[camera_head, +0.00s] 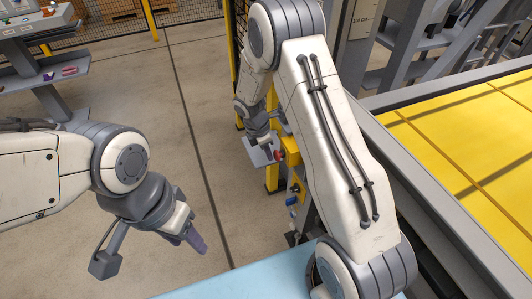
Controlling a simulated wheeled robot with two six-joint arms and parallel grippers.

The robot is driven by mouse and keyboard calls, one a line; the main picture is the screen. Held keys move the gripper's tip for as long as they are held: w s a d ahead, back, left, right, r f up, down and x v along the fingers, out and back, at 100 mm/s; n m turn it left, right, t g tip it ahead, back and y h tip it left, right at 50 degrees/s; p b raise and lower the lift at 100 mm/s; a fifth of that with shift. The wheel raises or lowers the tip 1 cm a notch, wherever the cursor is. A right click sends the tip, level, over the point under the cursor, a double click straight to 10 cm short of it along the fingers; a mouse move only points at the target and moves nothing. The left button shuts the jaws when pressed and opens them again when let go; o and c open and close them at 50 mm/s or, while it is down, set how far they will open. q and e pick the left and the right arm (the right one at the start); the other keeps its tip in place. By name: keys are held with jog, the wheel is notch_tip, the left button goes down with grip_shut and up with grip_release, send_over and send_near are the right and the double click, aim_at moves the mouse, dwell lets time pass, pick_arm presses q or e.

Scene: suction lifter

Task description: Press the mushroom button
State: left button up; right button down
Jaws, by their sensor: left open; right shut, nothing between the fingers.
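The red mushroom button (280,156) shows as a small red spot beside a yellow box (293,157) near the middle of the view. My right gripper (272,151) is shut and empty, with its fingertips close to the button. I cannot tell whether they touch it. My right arm partly hides this area. My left gripper (195,241) is open and empty, hanging over the floor at lower left, well away from the button.
A yellow post (272,177) stands behind the button box. A yellow panelled surface (455,140) with a grey frame lies to the right. A light blue surface (235,284) is at the bottom. Grey shelves (55,77) stand at upper left. The floor between is clear.

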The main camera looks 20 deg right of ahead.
jog(key=shift+d+r+p, duration=0.15)
jog(key=shift+d+p, duration=0.35)
jog(key=shift+d, duration=0.45)
jog(key=shift+a, duration=0.2)
jog(key=a+r, duration=0.6)
jog(key=r, duration=0.3)
jog(key=shift+r, duration=0.2)
jog(key=shift+a, duration=0.1)
